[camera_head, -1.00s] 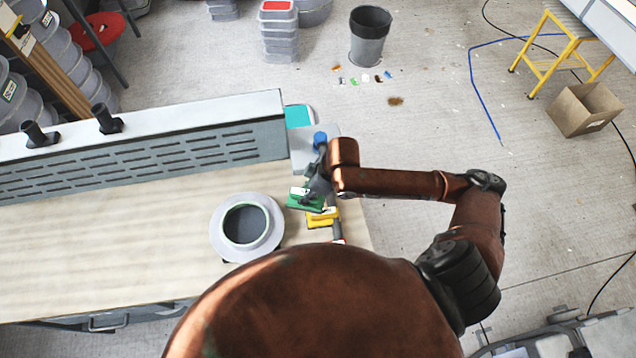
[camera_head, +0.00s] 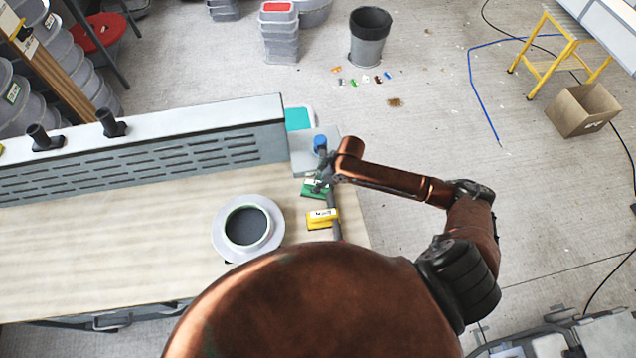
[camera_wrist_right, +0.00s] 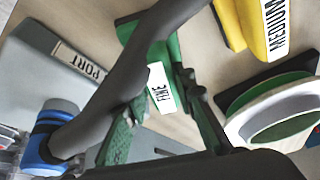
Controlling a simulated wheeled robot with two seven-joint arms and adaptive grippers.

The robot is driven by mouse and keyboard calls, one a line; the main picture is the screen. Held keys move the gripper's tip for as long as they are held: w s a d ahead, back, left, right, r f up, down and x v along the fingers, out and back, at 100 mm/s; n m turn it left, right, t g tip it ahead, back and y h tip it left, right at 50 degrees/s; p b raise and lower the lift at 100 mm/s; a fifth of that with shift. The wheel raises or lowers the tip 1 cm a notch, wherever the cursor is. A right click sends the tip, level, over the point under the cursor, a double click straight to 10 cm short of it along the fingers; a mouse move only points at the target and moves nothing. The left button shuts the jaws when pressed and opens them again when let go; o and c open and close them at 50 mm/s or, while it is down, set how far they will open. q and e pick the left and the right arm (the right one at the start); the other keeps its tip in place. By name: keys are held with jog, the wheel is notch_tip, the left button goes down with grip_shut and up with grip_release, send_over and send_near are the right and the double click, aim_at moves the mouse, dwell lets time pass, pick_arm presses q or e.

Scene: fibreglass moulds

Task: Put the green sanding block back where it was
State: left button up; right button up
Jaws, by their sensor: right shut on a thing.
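The green sanding block (camera_head: 308,191), with a white label reading FINE, is at the right end of the bench. It also shows in the right wrist view (camera_wrist_right: 128,30). My right gripper (camera_head: 322,185) is shut on it from above; its two fingers (camera_wrist_right: 158,90) straddle the label in the wrist view. I cannot tell whether the block touches the bench. The yellow block (camera_head: 322,218), labelled MEDIUM, lies just nearer to me, apart from the green one. My left gripper is not in view.
A dark grey hose (camera_wrist_right: 105,95) with a blue cuff (camera_head: 320,142) runs close beside the blocks. A grey plate (camera_wrist_right: 40,70) labelled PORT lies behind. A round flanged mould (camera_head: 222,235) stands left of the blocks. A slotted grey panel (camera_head: 140,165) borders the bench's back.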

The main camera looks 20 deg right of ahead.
jog(key=shift+f, duration=0.15)
jog(key=o, duration=1.1)
jog(key=shift+o, duration=0.2)
jog(key=b+v, duration=0.1)
jog(key=v, duration=1.1)
jog(key=shift+a, duration=0.1)
